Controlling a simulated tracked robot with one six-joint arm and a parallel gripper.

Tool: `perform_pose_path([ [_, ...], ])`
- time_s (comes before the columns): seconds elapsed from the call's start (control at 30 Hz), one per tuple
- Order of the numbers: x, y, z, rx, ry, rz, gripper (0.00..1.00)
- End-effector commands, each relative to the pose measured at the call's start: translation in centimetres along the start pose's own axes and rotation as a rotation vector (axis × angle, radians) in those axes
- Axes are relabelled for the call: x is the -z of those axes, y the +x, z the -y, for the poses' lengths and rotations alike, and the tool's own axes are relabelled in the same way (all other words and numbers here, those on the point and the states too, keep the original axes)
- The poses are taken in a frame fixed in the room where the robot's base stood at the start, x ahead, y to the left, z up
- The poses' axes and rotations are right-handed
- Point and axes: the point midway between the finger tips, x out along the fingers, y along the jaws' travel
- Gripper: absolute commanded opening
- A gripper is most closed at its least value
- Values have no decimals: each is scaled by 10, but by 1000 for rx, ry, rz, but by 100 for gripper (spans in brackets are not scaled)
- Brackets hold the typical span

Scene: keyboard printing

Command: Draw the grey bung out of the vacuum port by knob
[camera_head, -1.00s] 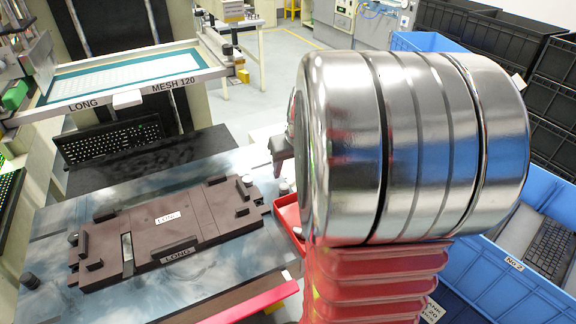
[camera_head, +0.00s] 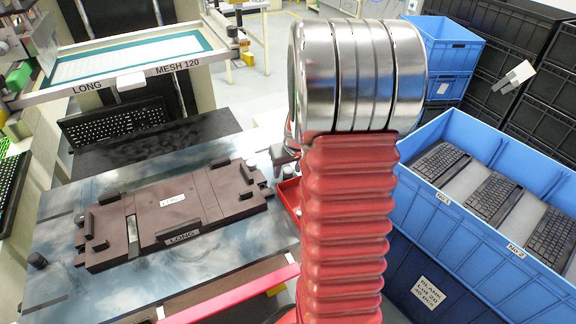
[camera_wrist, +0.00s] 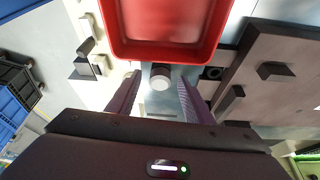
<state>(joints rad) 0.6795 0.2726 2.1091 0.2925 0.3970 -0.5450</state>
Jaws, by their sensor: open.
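A small grey round knob (camera_wrist: 160,76), probably the bung's, shows in the wrist view just below the red tray, between and slightly beyond the fingertips. My gripper (camera_wrist: 158,84) is open, with one finger on each side of the knob and a gap on both sides. My arm's gripper end is mostly hidden there behind my silver and red arm link. The vacuum port under the knob cannot be made out.
The red tray (camera_wrist: 168,50) lies close beyond the fingertips. The brown fixture (camera_head: 150,240) marked LONG sits on the metal table. A dark round hole or fitting (camera_wrist: 212,73) is right of the knob. A blue bin (camera_head: 440,225) with keyboards stands at the right.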

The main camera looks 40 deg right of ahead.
Motion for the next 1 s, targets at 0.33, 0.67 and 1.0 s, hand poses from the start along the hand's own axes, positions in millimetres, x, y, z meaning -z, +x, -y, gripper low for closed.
perform_pose_path([
  [0.33, 0, 6, 0, 0, 0, 1, 47],
  [0.67, 0, 6, 0, 0, 0, 1, 28],
  [1.0, 0, 6, 0, 0, 0, 1, 5],
])
